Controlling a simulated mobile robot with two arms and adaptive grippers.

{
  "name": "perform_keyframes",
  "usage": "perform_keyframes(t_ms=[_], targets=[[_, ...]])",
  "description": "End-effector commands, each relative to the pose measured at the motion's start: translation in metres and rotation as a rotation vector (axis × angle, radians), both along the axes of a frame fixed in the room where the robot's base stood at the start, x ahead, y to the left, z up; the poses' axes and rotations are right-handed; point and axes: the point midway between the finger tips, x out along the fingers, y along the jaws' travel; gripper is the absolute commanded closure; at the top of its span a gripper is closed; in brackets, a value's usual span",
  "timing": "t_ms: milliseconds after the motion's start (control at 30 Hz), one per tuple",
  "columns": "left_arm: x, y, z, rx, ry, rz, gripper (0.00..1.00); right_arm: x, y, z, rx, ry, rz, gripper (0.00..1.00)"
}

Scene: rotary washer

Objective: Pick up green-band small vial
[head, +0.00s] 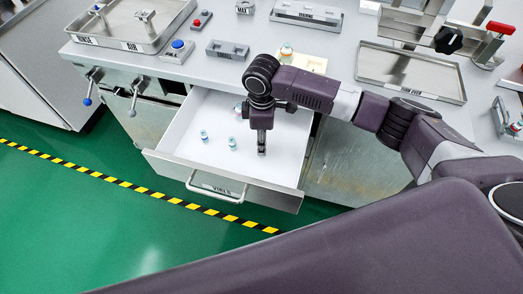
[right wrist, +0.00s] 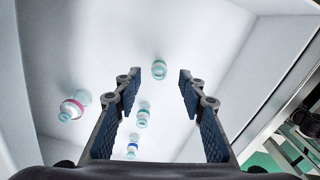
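My right gripper (head: 262,150) points down into the open white drawer (head: 190,150). In the right wrist view its two fingers (right wrist: 158,78) are apart, with nothing held. A small clear vial with a green-looking band (right wrist: 159,69) is in line with the gap between the fingertips; its height relative to them is unclear. A second vial with a teal band (right wrist: 143,115) and one with a blue band (right wrist: 132,145) show between the fingers, lower in the picture. A larger pink-band vial (right wrist: 70,108) is left of the left finger. My left gripper is out of view.
The drawer walls surround the vials; its front panel has a handle (head: 215,190). Two vials (head: 204,135) (head: 232,143) stand left of my gripper on the white floor. Above is the counter with a tray (head: 130,45), a grey rack (head: 227,50) and a cream block (head: 312,64).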

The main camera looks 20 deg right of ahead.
Motion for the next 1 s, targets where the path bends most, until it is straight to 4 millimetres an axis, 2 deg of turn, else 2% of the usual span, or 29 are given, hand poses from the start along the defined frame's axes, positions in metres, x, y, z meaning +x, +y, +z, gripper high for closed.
perform_keyframes(t_ms=[100, 233, 400, 533, 800, 1000], targets=[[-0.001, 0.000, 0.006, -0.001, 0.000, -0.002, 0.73, -0.001, -0.001, -0.019, -0.002, 0.004, -0.002, 0.63], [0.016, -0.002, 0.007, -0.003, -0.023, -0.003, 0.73, -0.001, 0.000, -0.035, 0.000, 0.002, -0.001, 0.63], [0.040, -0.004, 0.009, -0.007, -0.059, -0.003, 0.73, -0.001, 0.000, -0.041, 0.000, 0.000, 0.001, 0.63], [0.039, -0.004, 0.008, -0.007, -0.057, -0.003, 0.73, -0.001, 0.000, -0.041, 0.000, 0.000, 0.001, 0.63], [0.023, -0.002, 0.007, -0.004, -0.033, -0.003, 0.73, -0.001, 0.000, -0.041, 0.000, 0.000, 0.000, 0.93], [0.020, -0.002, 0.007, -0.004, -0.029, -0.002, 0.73, -0.001, 0.000, -0.041, 0.000, 0.000, 0.000, 0.93]])
